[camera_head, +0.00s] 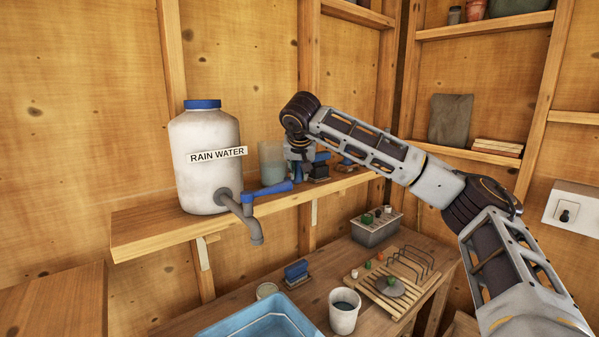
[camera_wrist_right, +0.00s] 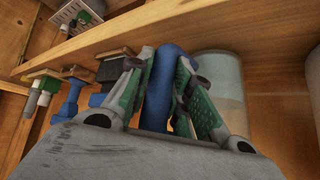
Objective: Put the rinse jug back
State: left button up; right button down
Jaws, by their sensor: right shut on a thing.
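The rinse jug (camera_head: 271,160) is a clear, pale green vessel at the shelf (camera_head: 155,226), right of the white rain water container (camera_head: 200,160). It looks upright, with its base at the shelf top; I cannot tell whether it rests fully. My right gripper (camera_head: 299,152) is at its right side. In the right wrist view, which looks upside down, the right gripper (camera_wrist_right: 160,100) is shut on the jug's blue handle (camera_wrist_right: 162,85), with the jug's body (camera_wrist_right: 219,85) beside it. My left gripper is not in view.
The container's tap with a blue lever (camera_head: 268,190) sticks out in front of the jug. Blue-and-dark tools (camera_head: 319,168) stand close right of the gripper. On the bench below are a blue basin (camera_head: 255,322), a white bucket (camera_head: 344,312), a brush (camera_head: 296,272) and a grey caddy (camera_head: 372,235).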

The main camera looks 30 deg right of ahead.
jog(key=shift+f, duration=0.25)
jog(key=c, duration=1.4)
grip_release()
jog(key=shift+o, duration=0.6)
jog(key=shift+s+a+r, duration=0.2)
jog(key=shift+s+r, duration=0.1)
jog(key=shift+r, duration=0.2)
jog(key=v, duration=0.6)
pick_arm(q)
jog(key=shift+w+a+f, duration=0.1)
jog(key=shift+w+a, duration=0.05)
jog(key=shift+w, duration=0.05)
pick_arm(e)
jog(key=shift+v, duration=2.45)
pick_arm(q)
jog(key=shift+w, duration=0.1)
